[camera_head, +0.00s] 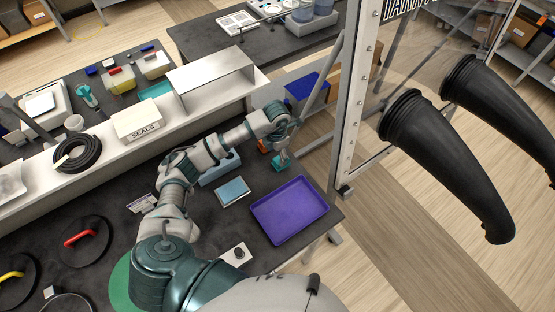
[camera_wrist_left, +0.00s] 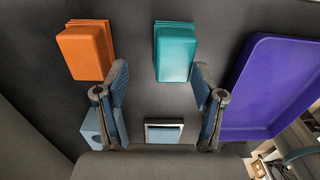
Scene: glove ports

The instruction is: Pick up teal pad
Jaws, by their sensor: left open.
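The teal pad (camera_head: 281,163) lies on the dark table near its far right edge, just beyond the purple tray. In the left wrist view the teal pad (camera_wrist_left: 175,54) is a rounded block ahead of the fingertips, nearer the right-hand finger. My left gripper (camera_head: 284,147) is close by the pad in the head view, with the arm reaching over the table. In the wrist view its two fingers (camera_wrist_left: 160,78) are spread apart with nothing held between them. I cannot tell the exact height above the pad. My right gripper is not in view.
An orange block (camera_wrist_left: 85,50) lies left of the pad, partly hidden in the head view (camera_head: 263,146). The purple tray (camera_head: 289,211) is close on the right in the wrist view. A light-blue pad (camera_head: 232,191) lies nearer me. A white shelf with a seals box (camera_head: 137,120) stands behind.

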